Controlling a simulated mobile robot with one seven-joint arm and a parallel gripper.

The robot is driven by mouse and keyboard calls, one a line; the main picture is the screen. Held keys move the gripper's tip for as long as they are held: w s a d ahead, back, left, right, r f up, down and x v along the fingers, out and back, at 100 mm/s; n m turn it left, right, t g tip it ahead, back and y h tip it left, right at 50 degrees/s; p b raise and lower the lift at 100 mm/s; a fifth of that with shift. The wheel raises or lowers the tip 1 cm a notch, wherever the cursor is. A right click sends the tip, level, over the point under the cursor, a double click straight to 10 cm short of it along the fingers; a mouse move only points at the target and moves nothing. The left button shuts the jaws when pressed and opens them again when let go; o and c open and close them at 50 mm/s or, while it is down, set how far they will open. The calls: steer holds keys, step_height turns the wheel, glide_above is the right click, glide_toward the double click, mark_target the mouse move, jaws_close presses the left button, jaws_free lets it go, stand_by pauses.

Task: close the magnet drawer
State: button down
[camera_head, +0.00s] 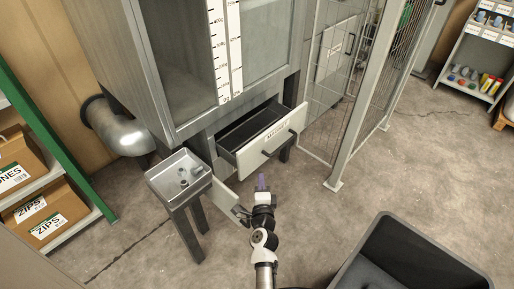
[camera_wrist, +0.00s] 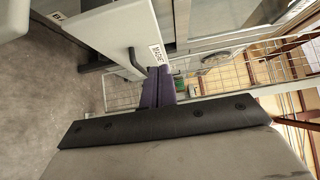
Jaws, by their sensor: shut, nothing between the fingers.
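The magnet drawer (camera_head: 285,141) is pulled out of the lower part of the tall grey cabinet. Its pale front carries a label and dark handle parts, and its inside looks dark and empty. In the wrist view the drawer front (camera_wrist: 118,35) is large at the upper left, with its label partly behind my fingertips. My gripper (camera_head: 261,177) is in front of the drawer and slightly below its front in the head view. Its purple fingers (camera_wrist: 158,72) are together with nothing between them. I cannot tell whether the fingertips touch the drawer front.
A metal stand with a tray (camera_head: 160,181) holding small parts is left of the drawer. A wire mesh panel (camera_head: 330,85) stands to the right. A dark bin (camera_head: 455,262) is at the lower right. Open concrete floor lies between the drawer and the bin.

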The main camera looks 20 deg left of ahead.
steer(key=w, duration=0.1)
glide_toward(251, 146)
steer(key=w+d, duration=0.1)
steer(key=w, duration=0.3)
steer(key=shift+w+a+r+p, duration=0.1)
steer(key=shift+w+a+p, duration=0.2)
steer(key=shift+a, duration=0.25)
steer(key=shift+w+a+f+p, duration=0.1)
steer(key=shift+w+a+p, duration=0.15)
steer(key=shift+a, duration=0.3)
steer(key=shift+w+a+r+p, duration=0.1)
steer(key=shift+w+a+p, duration=0.15)
steer(key=shift+a, duration=0.3)
steer(key=shift+a, duration=0.1)
